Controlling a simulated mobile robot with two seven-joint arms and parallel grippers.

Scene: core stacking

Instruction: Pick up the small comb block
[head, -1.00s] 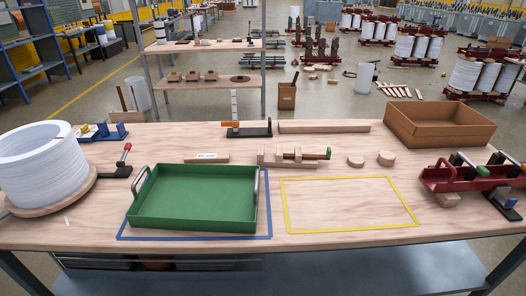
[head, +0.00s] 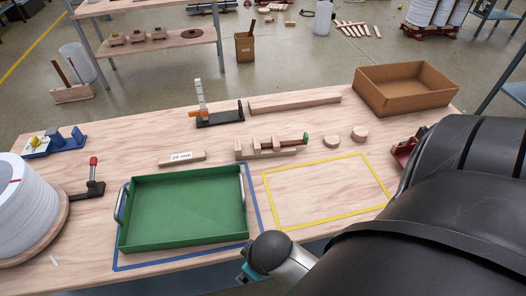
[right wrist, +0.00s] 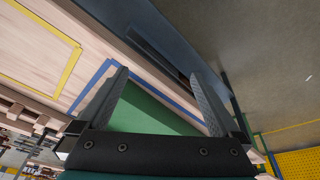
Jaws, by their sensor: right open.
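A wooden block with upright teeth (head: 265,149), which looks like the comb block, lies on the workbench behind the gap between the green tray and the yellow outline. A green-ended rod lies along it, and I cannot tell whether they are joined. My right arm comes in from the right in the head view, with its fingers not clearly visible there. In the right wrist view my right gripper (right wrist: 161,88) is open and empty, with part of the green tray (right wrist: 145,112) seen between its fingers. The tray also shows in the head view (head: 185,212). My left gripper is not in view.
A block labelled 20 mm (head: 182,158) lies behind the tray. The yellow-outlined area (head: 325,190) is empty.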

